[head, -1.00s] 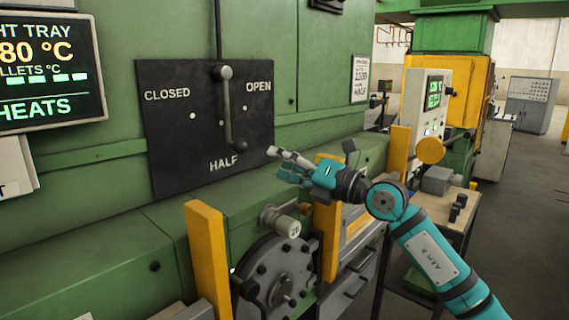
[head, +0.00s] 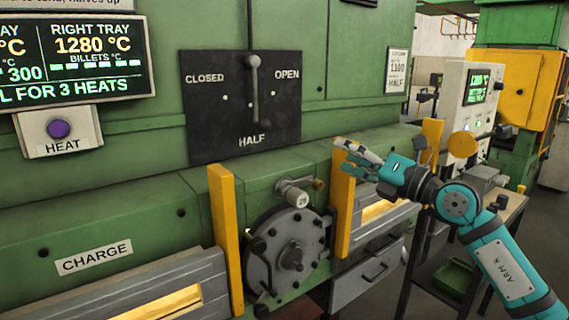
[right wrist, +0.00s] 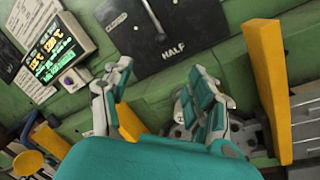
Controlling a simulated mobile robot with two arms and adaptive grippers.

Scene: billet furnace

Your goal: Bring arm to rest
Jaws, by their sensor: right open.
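My right arm comes in from the lower right in the head view. Its teal and grey gripper (head: 352,157) is open and empty, in front of the green furnace wall, to the right of the lever plate. In the right wrist view the two fingers (right wrist: 163,95) are spread with nothing between them. The black lever plate (head: 206,112) is marked CLOSED, OPEN and HALF. Its grey lever (head: 254,95) has a round knob at the top and hangs near vertical. The gripper is apart from the lever. My left gripper is not in view.
A round grey hatch (head: 290,255) sits between yellow posts (head: 226,240) below the plate. A purple HEAT button (head: 59,129) is under the display (head: 75,62) at left. A control box (head: 470,105) and a small table (head: 500,210) stand at right.

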